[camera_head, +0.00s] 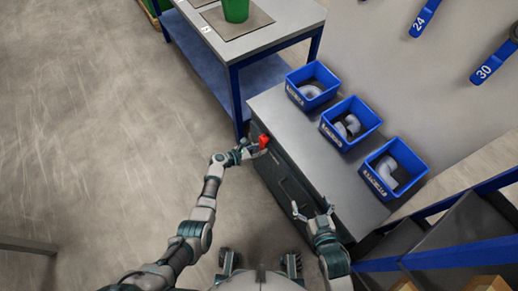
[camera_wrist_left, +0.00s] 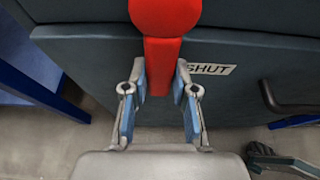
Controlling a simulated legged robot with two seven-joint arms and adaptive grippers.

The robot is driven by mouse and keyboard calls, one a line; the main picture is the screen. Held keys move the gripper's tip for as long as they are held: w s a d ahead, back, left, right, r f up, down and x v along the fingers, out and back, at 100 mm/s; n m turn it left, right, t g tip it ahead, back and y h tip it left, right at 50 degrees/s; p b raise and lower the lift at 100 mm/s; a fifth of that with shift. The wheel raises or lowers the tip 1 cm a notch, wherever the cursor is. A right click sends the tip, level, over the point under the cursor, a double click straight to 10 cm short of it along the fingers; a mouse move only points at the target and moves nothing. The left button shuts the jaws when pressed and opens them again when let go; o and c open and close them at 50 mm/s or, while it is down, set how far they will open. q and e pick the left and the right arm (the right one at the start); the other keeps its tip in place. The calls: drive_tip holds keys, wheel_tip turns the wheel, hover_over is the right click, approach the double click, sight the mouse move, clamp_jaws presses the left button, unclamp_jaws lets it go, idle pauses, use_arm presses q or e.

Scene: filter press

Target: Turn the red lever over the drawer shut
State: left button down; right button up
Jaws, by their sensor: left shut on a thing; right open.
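The red lever (camera_head: 263,140) is on the upper left of the front of the grey drawer cabinet (camera_head: 275,115). My left gripper (camera_head: 257,151) is at the lever. In the left wrist view, the red lever (camera_wrist_left: 163,62) has a round head at the top and a straight arm pointing down between the fingers of my left gripper (camera_wrist_left: 160,95). The gripper is shut on the lever arm. A label reading SHUT (camera_wrist_left: 210,69) is just right of the lever. My right gripper (camera_head: 312,211) is open and empty near the cabinet's right front.
Three blue bins (camera_head: 350,122) with grey pipe pieces stand on the cabinet top. A dark handle (camera_wrist_left: 288,103) is on the front, right of the label. A blue-framed table (camera_head: 240,62) with a green container stands at the upper left. Blue-railed stairs are at the right.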

use_arm(q)
drive_tip(key=shift+d+r, duration=0.1)
drive_tip(key=shift+d, duration=0.1)
drive_tip(key=c, duration=0.9)
unclamp_jaws()
drive_tip(key=shift+s+a, duration=0.15)
drive_tip(key=shift+a, duration=0.2)
drive_tip(key=v, duration=1.1)
drive_tip(key=shift+s, duration=0.1)
